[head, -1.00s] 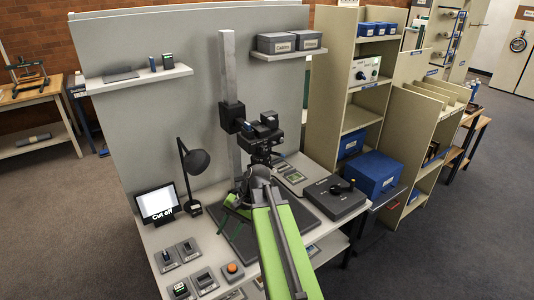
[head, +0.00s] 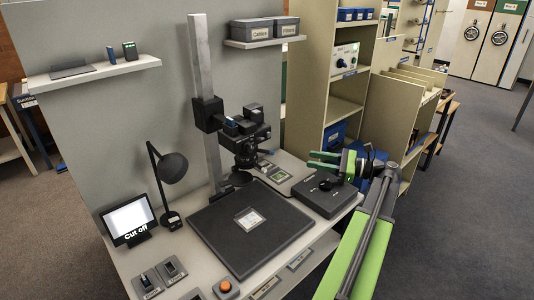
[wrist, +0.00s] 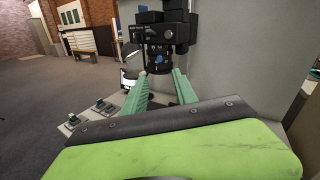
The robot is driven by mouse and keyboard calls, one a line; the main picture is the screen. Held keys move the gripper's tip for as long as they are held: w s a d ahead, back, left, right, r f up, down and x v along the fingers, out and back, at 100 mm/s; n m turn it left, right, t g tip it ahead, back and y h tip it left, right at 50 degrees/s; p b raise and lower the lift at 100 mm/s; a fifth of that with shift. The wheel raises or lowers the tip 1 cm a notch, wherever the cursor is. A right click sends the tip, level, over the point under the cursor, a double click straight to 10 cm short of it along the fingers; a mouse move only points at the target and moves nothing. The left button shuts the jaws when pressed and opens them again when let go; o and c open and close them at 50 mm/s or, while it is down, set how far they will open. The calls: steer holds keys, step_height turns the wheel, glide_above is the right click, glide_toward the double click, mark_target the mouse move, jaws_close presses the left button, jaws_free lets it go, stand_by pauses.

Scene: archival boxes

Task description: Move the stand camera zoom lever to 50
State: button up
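The stand camera (head: 246,133) is a dark body on a tall grey column (head: 203,70) above a black baseboard (head: 225,235). It also shows in the wrist view (wrist: 168,30), ahead of my fingers, with its lens pointing down and a small blue mark on it. I cannot make out the zoom lever or its scale. My gripper (head: 309,160) is right of the camera, above the grey control box, its green fingers pointing left. In the wrist view my gripper (wrist: 160,72) has its fingers apart with nothing between them. The monitor (head: 129,219) reads "Cut off".
A grey control box (head: 322,198) with a black knob stands on the bench below my gripper. A small card (head: 249,218) lies on the baseboard. A black lamp (head: 172,167) stands left of the column. Shelving (head: 312,100) rises behind my arm.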

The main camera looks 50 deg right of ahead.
mark_target(270, 152)
steer(key=x, duration=1.6)
steer(key=shift+w+a, duration=0.2)
steer(key=shift+w, duration=0.05)
jaws_close()
stand_by(0.5)
